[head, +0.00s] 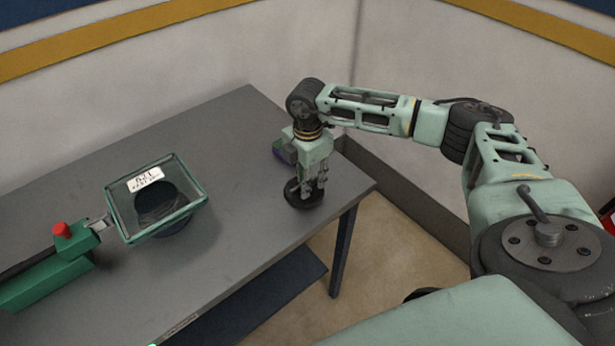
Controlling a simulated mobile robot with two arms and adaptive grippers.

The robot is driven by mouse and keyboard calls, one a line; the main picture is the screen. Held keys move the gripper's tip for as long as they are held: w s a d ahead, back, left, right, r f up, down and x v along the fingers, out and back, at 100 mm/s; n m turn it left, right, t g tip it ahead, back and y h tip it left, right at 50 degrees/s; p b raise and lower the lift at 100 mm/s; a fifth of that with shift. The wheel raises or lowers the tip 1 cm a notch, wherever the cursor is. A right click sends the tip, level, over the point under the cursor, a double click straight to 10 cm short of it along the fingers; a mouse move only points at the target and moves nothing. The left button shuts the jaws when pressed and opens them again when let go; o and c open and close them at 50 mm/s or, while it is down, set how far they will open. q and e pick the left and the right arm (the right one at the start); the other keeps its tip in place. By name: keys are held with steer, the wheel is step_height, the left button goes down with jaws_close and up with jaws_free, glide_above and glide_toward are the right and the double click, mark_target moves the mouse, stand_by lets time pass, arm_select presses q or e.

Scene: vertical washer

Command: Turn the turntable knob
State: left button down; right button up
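A dark round, knob-like piece (298,196) sits near the right end of the grey table; I cannot tell for sure whether it is the turntable knob. My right gripper (311,190) points down at it, with its fingers over or against its right side. Whether the fingers touch or grip it is not clear. A green-framed square box with a white label (146,179) stands on the table to the left, with a dark round shape inside. A green device with a red knob-like top (62,230) stands at the far left. My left gripper is not in view.
The grey table (235,125) is bare between the box and my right gripper. A small dark purple and green object (283,152) lies behind that gripper, partly hidden. Pale walls (250,50) stand close behind the table. A dark lower shelf (265,295) shows below its front edge.

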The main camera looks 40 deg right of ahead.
jaws_close()
steer(key=shift+n, duration=0.3)
steer(key=shift+w+f+n+b, duration=0.1)
steer(key=shift+w+n+b, duration=0.05)
steer(key=shift+n+b, duration=0.7)
steer(key=n+b, duration=0.1)
steer(key=n, duration=0.1)
steer(key=n+b, duration=0.1)
steer(key=shift+w+a+n, duration=0.1)
steer(key=shift+w+n, duration=0.1)
steer(key=shift+n, duration=0.15)
steer(key=n+b, duration=0.1)
steer(key=n, duration=0.1)
steer(key=n+b, duration=0.1)
steer(key=n, duration=0.1)
steer(key=shift+w+a+n, duration=0.15)
steer(key=shift+n, duration=0.15)
jaws_free()
